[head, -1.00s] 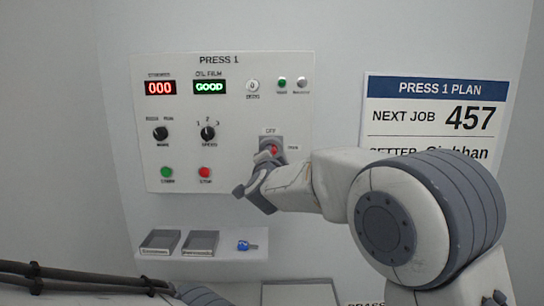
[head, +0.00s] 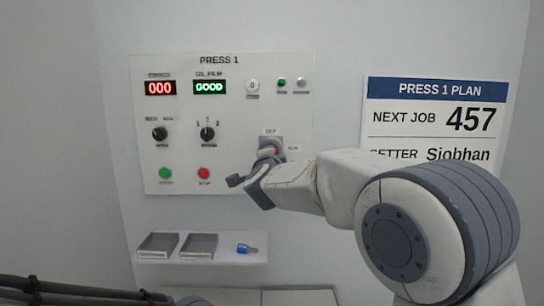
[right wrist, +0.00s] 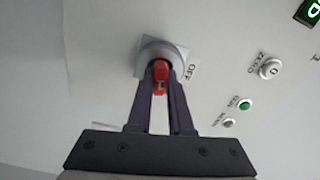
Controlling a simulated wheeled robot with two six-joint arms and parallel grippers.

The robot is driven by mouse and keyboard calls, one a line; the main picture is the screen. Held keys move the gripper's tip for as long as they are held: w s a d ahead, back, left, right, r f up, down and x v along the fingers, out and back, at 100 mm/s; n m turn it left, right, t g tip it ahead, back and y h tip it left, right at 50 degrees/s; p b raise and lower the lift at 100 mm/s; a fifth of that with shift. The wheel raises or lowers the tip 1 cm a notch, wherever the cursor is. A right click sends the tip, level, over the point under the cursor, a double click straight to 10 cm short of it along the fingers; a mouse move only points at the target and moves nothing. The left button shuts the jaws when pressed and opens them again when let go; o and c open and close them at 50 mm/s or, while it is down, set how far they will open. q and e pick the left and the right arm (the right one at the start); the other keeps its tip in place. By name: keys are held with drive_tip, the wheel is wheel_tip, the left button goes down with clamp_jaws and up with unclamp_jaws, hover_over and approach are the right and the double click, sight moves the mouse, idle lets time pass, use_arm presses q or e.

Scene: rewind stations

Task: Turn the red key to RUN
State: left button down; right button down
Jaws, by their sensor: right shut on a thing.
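The red key (right wrist: 160,76) sits in a round grey key switch (right wrist: 165,52) on the PRESS 1 panel (head: 230,120). In the head view only a little of the red key (head: 273,151) shows past my gripper. OFF is printed above the switch and a small RUN label (head: 293,148) is at its right. My right gripper (right wrist: 160,82) has its two dark fingers on either side of the key, shut on it. I cannot tell exactly which mark the key points to. My left gripper is out of view.
The panel has a red 000 display (head: 160,88), a green GOOD display (head: 209,87), knobs and buttons. Below is a shelf (head: 215,259) with two grey trays and a blue key-like object (head: 247,248). A PRESS 1 PLAN sign (head: 437,91) hangs at right, partly behind my arm.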

drive_tip(key=m+b, duration=0.2)
drive_tip(key=m, duration=0.2)
drive_tip(key=c, duration=0.7)
unclamp_jaws()
drive_tip(key=shift+c, duration=0.2)
